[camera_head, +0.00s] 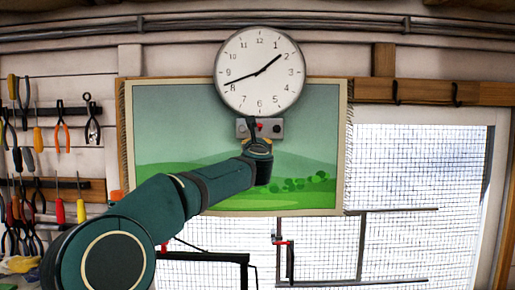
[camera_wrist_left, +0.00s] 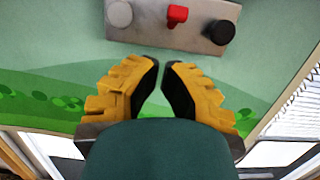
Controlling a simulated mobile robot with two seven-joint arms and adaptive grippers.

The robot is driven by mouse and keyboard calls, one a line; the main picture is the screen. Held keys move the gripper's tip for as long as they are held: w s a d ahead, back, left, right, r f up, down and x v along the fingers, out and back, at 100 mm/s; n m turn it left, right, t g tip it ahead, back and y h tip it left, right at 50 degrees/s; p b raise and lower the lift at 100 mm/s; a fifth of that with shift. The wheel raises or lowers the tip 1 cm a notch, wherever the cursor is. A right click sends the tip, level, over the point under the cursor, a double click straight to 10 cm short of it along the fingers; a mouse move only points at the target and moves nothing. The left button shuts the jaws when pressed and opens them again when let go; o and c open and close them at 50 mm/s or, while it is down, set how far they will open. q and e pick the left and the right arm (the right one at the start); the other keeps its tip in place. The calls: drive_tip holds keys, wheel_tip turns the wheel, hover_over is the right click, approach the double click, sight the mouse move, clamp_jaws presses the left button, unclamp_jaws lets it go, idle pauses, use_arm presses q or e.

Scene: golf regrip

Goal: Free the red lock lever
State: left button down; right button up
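A small red lever (camera_wrist_left: 177,15) sits on a grey metal panel (camera_wrist_left: 130,30), between a pale round knob on its left and a black knob on its right. In the head view the panel (camera_head: 268,133) is just below the clock, and the red lever (camera_head: 259,126) shows on it. My left gripper (camera_wrist_left: 161,66) has yellow fingers with dark pads. Its tips are drawn nearly together with nothing visible between them, just below the panel and apart from the lever in the wrist picture. My left gripper (camera_head: 257,137) partly covers the panel in the head view. My right gripper is out of view.
A wall clock (camera_head: 260,71) hangs directly above the panel. A green landscape hanging (camera_head: 160,125) lies behind. Pliers and screwdrivers (camera_head: 60,135) hang on the left wall. A meshed window (camera_head: 425,190) is at right, and a small red-handled part (camera_head: 284,242) shows below the hanging.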

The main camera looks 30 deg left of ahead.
use_arm(q)
drive_tip(key=r+b+v, duration=0.1)
drive_tip(key=b+v, duration=0.1)
drive_tip(key=v, duration=0.8)
drive_tip(key=shift+s+d+r, duration=0.15)
drive_tip(key=shift+s+r, duration=0.05)
drive_tip(key=shift+r, duration=0.45)
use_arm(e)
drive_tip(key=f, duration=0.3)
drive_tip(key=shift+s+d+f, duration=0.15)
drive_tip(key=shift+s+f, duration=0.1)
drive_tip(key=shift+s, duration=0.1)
